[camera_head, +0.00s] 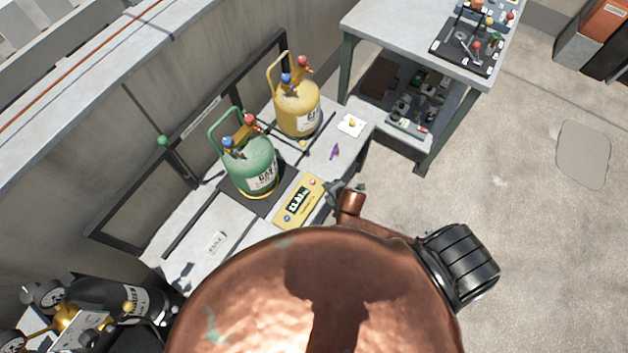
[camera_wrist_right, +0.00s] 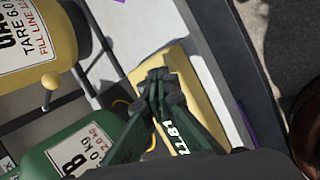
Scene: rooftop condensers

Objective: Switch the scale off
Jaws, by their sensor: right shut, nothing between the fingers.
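The scale's yellow box (camera_head: 312,193) lies on the bench, with a dark display showing pale digits, a small red spot at its upper end and a blue spot at its lower end. In the wrist view the yellow box (camera_wrist_right: 203,92) is partly behind my fingers, and its display reads about 11.81. The black scale platform (camera_head: 273,205) is under the green cylinder (camera_head: 250,168). My right gripper (camera_head: 333,188) is shut and empty, at the box's right end. In the wrist view its fingertips (camera_wrist_right: 160,82) overlap the box; contact cannot be told. My left gripper is not in view.
A yellow cylinder (camera_head: 297,108) stands behind the green one. A white card (camera_head: 351,125) and a purple item (camera_head: 335,152) lie on the bench. Another table (camera_head: 400,35) is at the upper right. Gauges and a black cylinder (camera_head: 115,297) are at the lower left.

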